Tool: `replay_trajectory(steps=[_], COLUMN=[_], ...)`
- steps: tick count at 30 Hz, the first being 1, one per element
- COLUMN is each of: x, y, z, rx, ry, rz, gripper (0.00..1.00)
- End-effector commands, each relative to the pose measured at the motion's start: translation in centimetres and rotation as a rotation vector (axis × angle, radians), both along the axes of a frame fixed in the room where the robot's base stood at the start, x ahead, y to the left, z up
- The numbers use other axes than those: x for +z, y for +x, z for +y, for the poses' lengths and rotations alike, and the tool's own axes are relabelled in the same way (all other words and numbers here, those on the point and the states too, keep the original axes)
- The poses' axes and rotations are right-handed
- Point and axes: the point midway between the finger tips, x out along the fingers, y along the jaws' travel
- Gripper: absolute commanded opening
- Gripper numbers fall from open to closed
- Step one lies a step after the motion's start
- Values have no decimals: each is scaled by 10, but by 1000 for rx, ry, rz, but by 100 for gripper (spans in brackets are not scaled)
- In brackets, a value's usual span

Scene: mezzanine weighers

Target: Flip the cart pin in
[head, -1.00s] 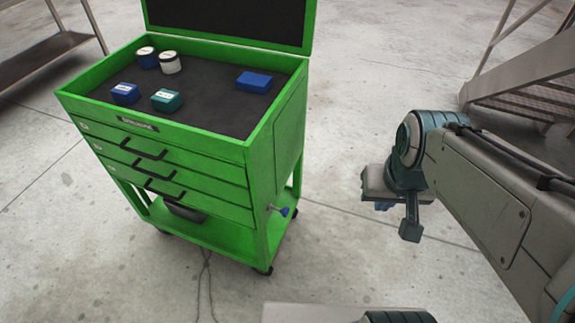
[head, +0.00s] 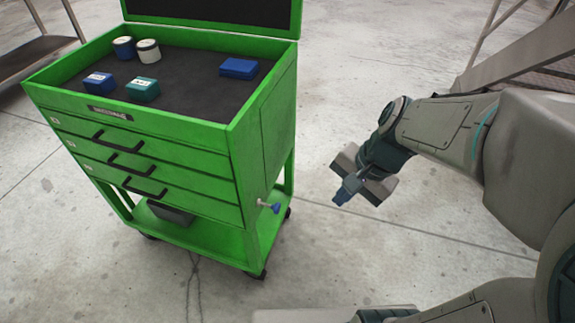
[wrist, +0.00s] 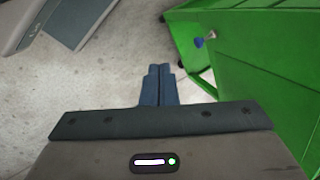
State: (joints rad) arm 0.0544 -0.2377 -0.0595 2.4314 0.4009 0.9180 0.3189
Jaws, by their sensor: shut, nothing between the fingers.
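The cart pin (head: 268,206) is a short metal rod with a blue knob, sticking out of the lower right side of the green cart (head: 195,193). In the wrist view the pin (wrist: 204,40) shows at the upper right, its blue knob apart from my fingers. My gripper (head: 342,196) is to the right of the pin, clear of the cart, over bare floor. In the wrist view its blue fingers (wrist: 158,84) are together and empty.
Black drawer handles (head: 144,192) face front. Metal stairs (head: 520,50) stand at the upper right. The floor between gripper and cart is clear.

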Motion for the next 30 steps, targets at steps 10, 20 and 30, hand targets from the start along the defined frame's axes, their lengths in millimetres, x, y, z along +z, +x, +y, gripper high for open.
replay_trajectory(steps=[10, 20, 30], x=[-143, -196, -195], y=[69, 109, 111], z=[10, 0, -1], rx=[-706, -1052, -1070], ry=[396, 575, 585], rz=[326, 482, 489], gripper=[0, 0, 0])
